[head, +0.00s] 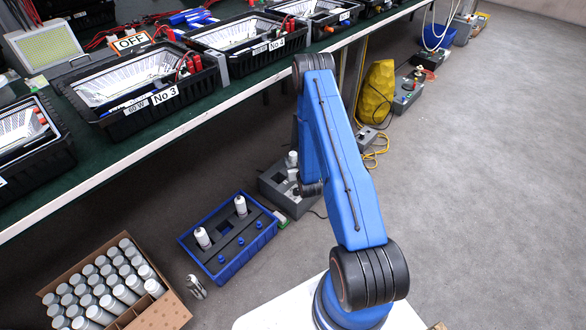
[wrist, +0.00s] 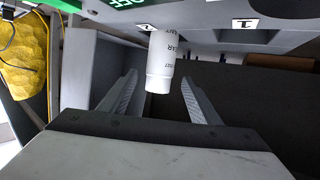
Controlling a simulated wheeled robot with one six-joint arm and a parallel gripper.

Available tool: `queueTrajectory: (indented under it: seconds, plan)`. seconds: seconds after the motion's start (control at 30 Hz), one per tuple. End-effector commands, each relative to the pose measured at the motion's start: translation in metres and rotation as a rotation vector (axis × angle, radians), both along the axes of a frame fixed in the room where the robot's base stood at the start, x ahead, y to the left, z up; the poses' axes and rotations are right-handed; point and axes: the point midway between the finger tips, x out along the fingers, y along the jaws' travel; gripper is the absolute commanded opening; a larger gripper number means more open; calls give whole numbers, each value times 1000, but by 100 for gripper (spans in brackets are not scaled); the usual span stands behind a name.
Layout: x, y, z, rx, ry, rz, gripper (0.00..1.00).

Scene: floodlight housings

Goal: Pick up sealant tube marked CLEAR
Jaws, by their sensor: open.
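A white tube (wrist: 160,68) with dark print, of which the letters "AR" show, points toward me in the wrist view. Its upper end is cut off by the grey fixture above it. My gripper (wrist: 160,80) is open, with one finger on each side of the tube and a gap on both sides. In the head view, white tubes (head: 292,160) show at the grey box (head: 268,184) beside the end of my arm. I cannot tell which of them is the one between my fingers.
The grey fixture (wrist: 210,14) carries number labels and green lettering. A blue crate (head: 225,275) with two white tubes and a carton (head: 165,312) of many tubes stand left of my arm. The bench (head: 130,150) holds black trays. Floor at right is clear.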

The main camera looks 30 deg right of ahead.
Motion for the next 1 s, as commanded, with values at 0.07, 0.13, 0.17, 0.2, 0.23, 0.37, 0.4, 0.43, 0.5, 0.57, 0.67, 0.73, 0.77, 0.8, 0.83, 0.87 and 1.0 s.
queueTrajectory:
  seconds: [0.07,0.13,0.17,0.2,0.23,0.37,0.4,0.43,0.5,0.57,0.67,0.73,0.77,0.8,0.83,0.87,1.0]
  plan:
    - [11,-4,-3,-1,-3,0,57]
    - [20,-7,-6,0,-2,0,57]
    - [24,-8,-7,0,-2,0,57]
    - [28,-8,-8,-1,-3,0,57]
    - [30,-9,-9,0,-2,0,57]
    - [36,-10,-11,0,-1,0,57]
    - [36,-10,-11,0,-1,0,57]
    - [36,-10,-11,0,-1,0,57]
    - [36,-10,-11,0,-1,0,57]
    - [36,-10,-11,0,-1,0,57]
    - [36,-10,-11,0,-1,0,36]
    - [36,-10,-11,0,-1,0,19]
    - [36,-10,-11,0,-1,0,12]
    - [36,-10,-11,0,-1,0,2]
    - [36,-10,-11,0,-1,0,0]
    - [36,-10,-11,0,-1,0,0]
    - [36,-11,-10,0,-2,0,0]
